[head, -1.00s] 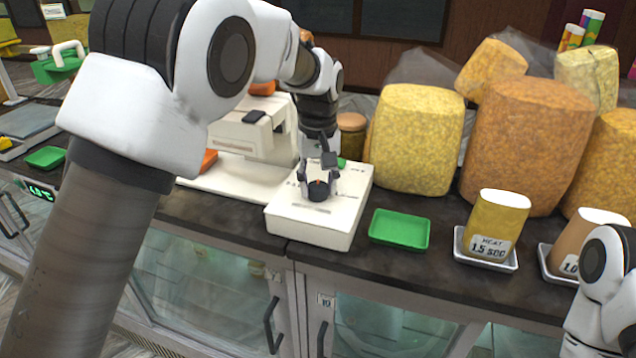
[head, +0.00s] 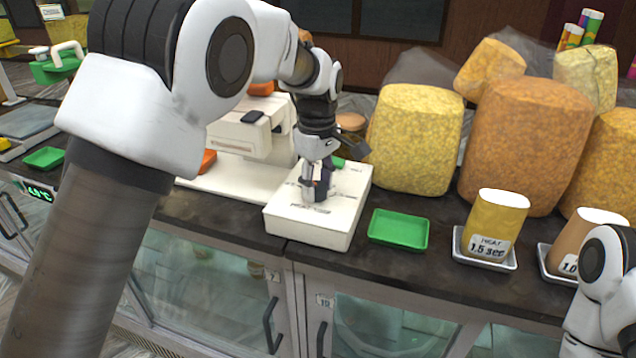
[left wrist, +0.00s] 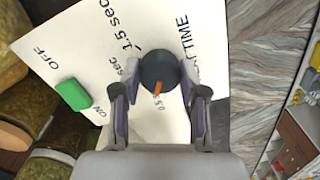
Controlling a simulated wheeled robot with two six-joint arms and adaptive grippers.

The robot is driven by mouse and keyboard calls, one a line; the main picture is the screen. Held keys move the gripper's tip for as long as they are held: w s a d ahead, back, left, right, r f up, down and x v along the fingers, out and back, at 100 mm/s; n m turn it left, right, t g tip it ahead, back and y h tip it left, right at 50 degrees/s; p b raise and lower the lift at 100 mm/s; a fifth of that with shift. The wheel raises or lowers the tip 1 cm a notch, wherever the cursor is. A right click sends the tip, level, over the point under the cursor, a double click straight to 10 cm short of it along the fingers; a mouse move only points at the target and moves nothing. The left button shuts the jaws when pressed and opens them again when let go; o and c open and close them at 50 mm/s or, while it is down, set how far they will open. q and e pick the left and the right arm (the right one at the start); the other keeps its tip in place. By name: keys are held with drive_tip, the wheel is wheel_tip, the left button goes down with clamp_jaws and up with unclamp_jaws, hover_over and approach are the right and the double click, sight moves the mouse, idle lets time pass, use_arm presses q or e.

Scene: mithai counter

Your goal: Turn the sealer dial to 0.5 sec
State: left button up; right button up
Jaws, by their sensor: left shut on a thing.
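The white sealer box (head: 340,225) stands on the dark counter in the head view. Its dark round dial (left wrist: 158,70) with an orange pointer shows in the left wrist view, between my left fingers. The pointer's outer end is toward the printed "0.5" mark; "1.5 sec", "OFF", "ON" and "TIME" also show on the white face. My left gripper (head: 318,190) is down on the box top and shut on the dial, which its fingers mostly hide in the head view. A green switch (left wrist: 72,95) sits between OFF and ON. My right gripper is out of view.
A green tray (head: 399,229) lies just right of the sealer box. A yellow pouch (head: 495,222) labelled "HEAT 1.5 sec" stands on a small tray. Large filled bags (head: 416,140) stand behind. A white machine (head: 238,140) stands behind left.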

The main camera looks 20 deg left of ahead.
sight(316, 185)
use_arm(q)
drive_tip(key=shift+f, duration=0.1)
idle(0.3)
drive_tip(key=o, duration=0.9)
drive_tip(key=shift+c, duration=0.2)
drive_tip(key=shift+o, duration=1.4)
drive_tip(key=shift+w+a, duration=0.1)
drive_tip(key=shift+a, duration=0.05)
wheel_tip(316, 185, up, 12)
drive_tip(key=shift+f, duration=0.1)
